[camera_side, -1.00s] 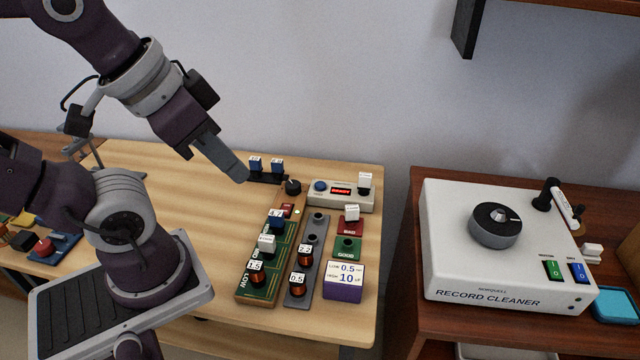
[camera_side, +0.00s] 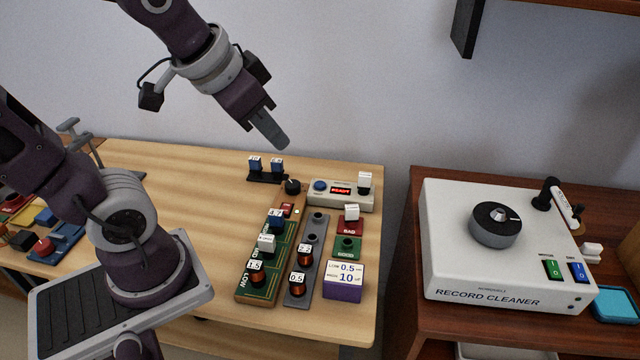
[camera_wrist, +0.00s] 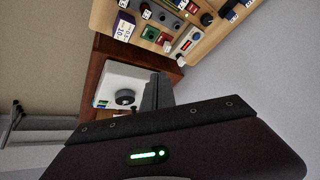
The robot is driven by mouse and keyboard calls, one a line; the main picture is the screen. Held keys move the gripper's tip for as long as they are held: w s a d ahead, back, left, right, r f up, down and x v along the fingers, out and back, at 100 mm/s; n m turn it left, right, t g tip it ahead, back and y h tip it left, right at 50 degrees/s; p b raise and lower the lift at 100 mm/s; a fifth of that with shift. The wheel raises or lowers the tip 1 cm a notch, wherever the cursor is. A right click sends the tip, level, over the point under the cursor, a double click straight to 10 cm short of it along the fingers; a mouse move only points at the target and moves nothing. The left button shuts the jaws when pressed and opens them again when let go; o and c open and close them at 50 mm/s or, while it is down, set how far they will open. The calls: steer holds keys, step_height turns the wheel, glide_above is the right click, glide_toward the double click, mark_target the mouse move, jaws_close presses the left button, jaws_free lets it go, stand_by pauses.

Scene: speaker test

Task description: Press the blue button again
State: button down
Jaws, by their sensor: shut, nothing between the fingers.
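The blue button (camera_side: 320,186) is a round cap at the left end of a pale tester box (camera_side: 352,203) on the wooden table. The box has a small lit red display (camera_side: 341,191) that seems to read READY.
A black stand (camera_side: 266,178) with two blue blocks and a black knob (camera_side: 293,187) are left of the box. A green board (camera_side: 262,270) and grey strip (camera_side: 305,262) hold labelled parts in front. A white record cleaner (camera_side: 500,250) stands on the right-hand table.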

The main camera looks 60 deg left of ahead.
steer(key=w+a+f+m+y, duration=0.1)
steer(key=w+a+f, duration=0.2)
steer(key=w+a, duration=0.3)
steer(key=w+a+f+y, duration=0.1)
steer(key=w+a+f, duration=0.2)
steer(key=w, duration=0.4)
steer(key=m+t, duration=0.2)
steer(key=m, duration=0.1)
glide_above(318, 186)
step_height(318, 186, down, 14)
steer(key=shift+a+r, duration=0.15)
steer(key=shift+r, duration=0.05)
steer(key=shift+f, duration=4.4)
steer(key=shift+f, duration=0.4)
